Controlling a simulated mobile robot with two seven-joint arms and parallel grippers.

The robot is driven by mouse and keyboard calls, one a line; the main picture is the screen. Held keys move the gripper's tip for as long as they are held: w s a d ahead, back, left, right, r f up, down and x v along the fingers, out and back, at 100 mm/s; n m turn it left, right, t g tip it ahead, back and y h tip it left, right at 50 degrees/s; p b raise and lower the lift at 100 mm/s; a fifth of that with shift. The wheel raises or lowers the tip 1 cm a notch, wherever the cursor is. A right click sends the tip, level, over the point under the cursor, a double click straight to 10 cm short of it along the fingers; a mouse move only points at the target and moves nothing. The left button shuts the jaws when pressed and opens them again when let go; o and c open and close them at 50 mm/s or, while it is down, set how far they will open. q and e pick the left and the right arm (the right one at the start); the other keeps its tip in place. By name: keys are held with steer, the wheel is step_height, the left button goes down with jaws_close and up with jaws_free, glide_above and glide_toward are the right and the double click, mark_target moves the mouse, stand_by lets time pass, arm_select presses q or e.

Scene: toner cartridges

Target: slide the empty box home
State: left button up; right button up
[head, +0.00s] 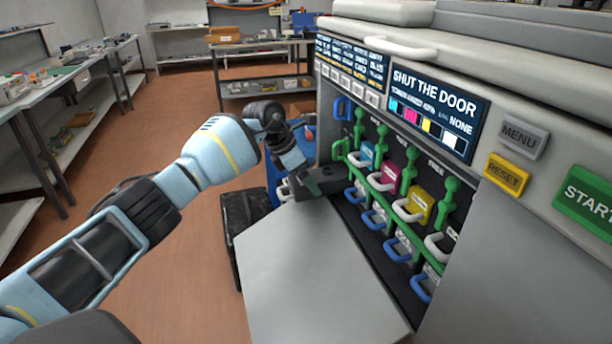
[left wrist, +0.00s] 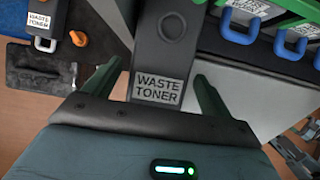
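A dark grey box labelled "WASTE TONER" (left wrist: 172,50) lies between the two green fingers of my left gripper (left wrist: 158,72) in the left wrist view. The fingers stand apart on either side of it, with a narrow gap visible on the left. How deep the box sits is hidden. My right gripper is in neither view.
The printer's open grey door (head: 315,270) lies below the bay. Blue and white handles and green levers (head: 408,160) line the bay. The display (head: 430,105) reads "SHUT THE DOOR". Another "WASTE TONER" box (left wrist: 45,22) and an orange knob (left wrist: 79,38) are at upper left.

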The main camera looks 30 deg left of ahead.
mark_target(292, 181)
arm_select(q)
steer(key=shift+o, duration=0.2)
steer(key=shift+a, duration=0.1)
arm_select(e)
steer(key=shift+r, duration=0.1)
arm_select(q)
steer(key=shift+s+a+r+p, duration=0.1)
steer(key=shift+s+a+p, duration=0.6)
steer(key=shift+s, duration=0.2)
steer(key=shift+s+a+p, duration=0.35)
steer(key=shift+s+a, duration=0.2)
steer(key=shift+s, duration=0.1)
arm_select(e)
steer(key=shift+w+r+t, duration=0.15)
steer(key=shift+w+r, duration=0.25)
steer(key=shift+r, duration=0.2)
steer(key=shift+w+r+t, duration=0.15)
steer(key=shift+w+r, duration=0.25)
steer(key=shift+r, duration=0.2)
